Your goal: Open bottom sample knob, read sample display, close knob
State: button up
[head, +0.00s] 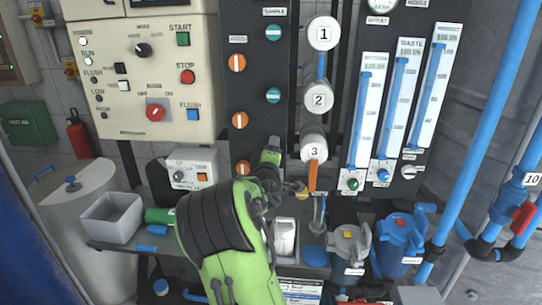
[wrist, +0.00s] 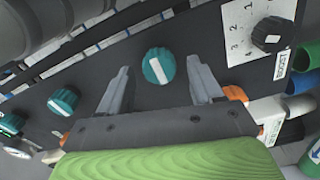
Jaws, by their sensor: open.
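In the head view a dark sample panel carries a column of teal knobs, with an upper knob (head: 273,33) and a middle knob (head: 273,96). The bottom sample knob (wrist: 158,66) shows in the wrist view, with its white stripe across the line of knobs, like its neighbour (wrist: 63,102). I cannot make out a sample display reading.
Orange knobs (head: 239,120) line the panel's left side. White cylinders numbered 1 to 3 (head: 314,145) and flow tubes stand right of it.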

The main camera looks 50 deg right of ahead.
jog(key=b+v, duration=0.1)
jog(key=v, duration=1.4)
jog(key=shift+s+a, duration=0.15)
jog(key=shift+a, duration=0.2)
